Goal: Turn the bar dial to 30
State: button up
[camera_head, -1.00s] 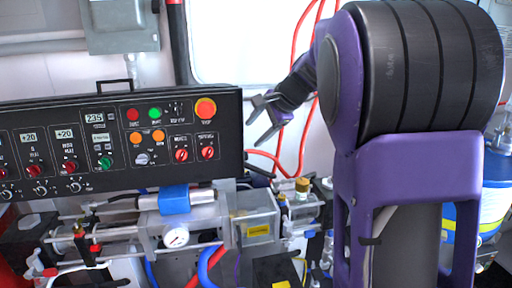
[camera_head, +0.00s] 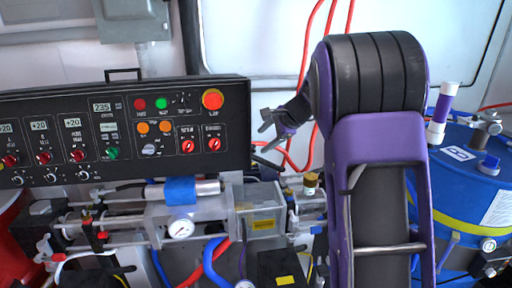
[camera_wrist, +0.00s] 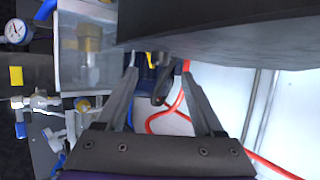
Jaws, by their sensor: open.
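The black control panel (camera_head: 120,125) stands on the left in the head view, its face towards me. Its light grey dial (camera_head: 150,150) sits below two orange lights; I take it for the bar dial, but its markings and setting are too small to read. My gripper (camera_head: 266,130) is just right of the panel's right edge, apart from the dial, with its fingers towards the panel side. In the wrist view my gripper (camera_wrist: 160,76) has its fingers spread with nothing between them. A large dark surface fills that view's top, and the dial cannot be made out there.
Below the panel is a pump assembly with a blue-wrapped cylinder (camera_head: 180,190) and a pressure gauge (camera_head: 181,228). Red hoses (camera_head: 303,90) hang behind my gripper. A blue drum (camera_head: 470,185) stands at the right. Two red knobs (camera_head: 214,145) lie between the dial and the panel's right edge.

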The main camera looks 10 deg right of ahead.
jog(key=x, duration=0.6)
jog(key=shift+c, duration=0.3)
grip_shut()
